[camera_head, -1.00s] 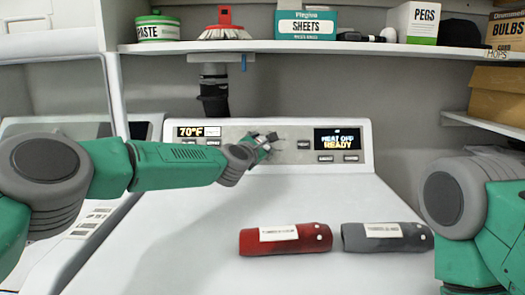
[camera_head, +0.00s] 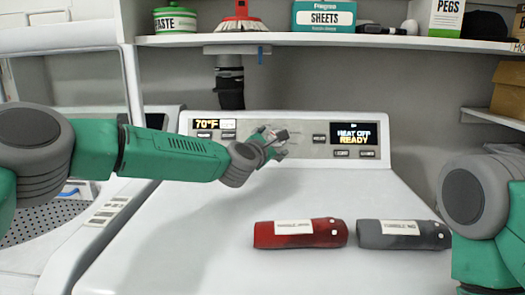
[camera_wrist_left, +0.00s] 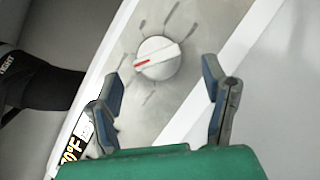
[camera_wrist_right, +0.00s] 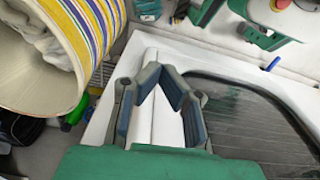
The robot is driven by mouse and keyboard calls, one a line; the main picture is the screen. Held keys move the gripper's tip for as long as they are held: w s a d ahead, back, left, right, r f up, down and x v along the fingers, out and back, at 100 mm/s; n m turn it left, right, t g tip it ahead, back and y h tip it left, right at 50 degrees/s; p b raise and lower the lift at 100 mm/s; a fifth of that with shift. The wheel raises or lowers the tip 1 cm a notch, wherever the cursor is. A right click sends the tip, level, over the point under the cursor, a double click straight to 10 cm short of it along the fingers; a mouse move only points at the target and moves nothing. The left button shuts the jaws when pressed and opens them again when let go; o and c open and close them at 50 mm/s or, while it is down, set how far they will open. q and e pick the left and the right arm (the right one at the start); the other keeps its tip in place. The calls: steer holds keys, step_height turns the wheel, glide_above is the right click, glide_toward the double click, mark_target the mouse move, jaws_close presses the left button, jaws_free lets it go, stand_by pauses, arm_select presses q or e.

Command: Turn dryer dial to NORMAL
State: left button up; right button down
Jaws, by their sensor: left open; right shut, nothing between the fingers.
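The dryer dial (camera_wrist_left: 158,58) shows in the left wrist view as a round white knob with a raised grip bar and a red mark pointing left. Grey tick marks surround it; no readable NORMAL label shows. My left gripper (camera_wrist_left: 163,80) is open, its fingers spread to either side just below the dial, with no clear contact. In the head view my left gripper (camera_head: 274,140) is in front of the dryer panel (camera_head: 300,138) and hides the dial. My right gripper (camera_wrist_right: 160,72) is shut and empty in the right wrist view; its fingers are outside the head view.
A red cylinder (camera_head: 300,243) and a grey cylinder (camera_head: 403,243) lie on the dryer top. The panel display (camera_head: 354,134) reads "HEAT OFF READY". A shelf (camera_head: 330,41) with boxes hangs above. A striped basket (camera_wrist_right: 60,50) is near my right gripper.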

arm_select(q)
steer(key=v, duration=0.7)
steer(key=shift+s+a+f, duration=0.15)
steer(key=shift+s, duration=0.1)
